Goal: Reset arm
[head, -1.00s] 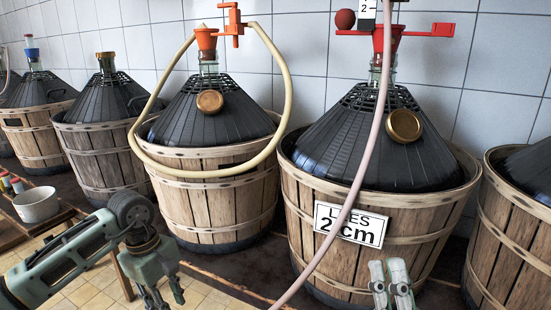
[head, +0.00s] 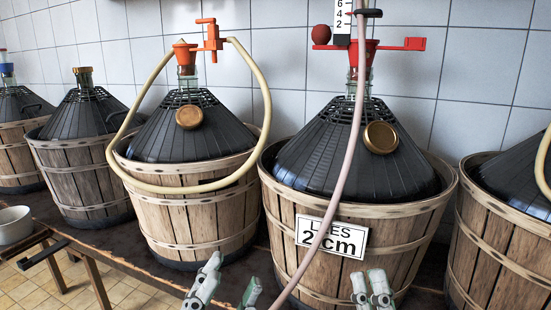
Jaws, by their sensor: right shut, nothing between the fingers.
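My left gripper (head: 226,289) shows at the bottom edge, its two fingers apart and pointing up, with nothing between them. My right gripper (head: 370,289) is at the bottom edge further right, its fingers close together and empty. Both are in front of the basketed demijohns and look apart from them. The rest of both arms is out of view.
A demijohn basket (head: 305,264) with a "LEES 2 cm" sign (head: 331,237) stands behind my grippers. A pale hose (head: 345,185) hangs down in front of it. Another basket (head: 205,219) with a looped hose (head: 265,95) stands left. A white pot (head: 14,226) is far left.

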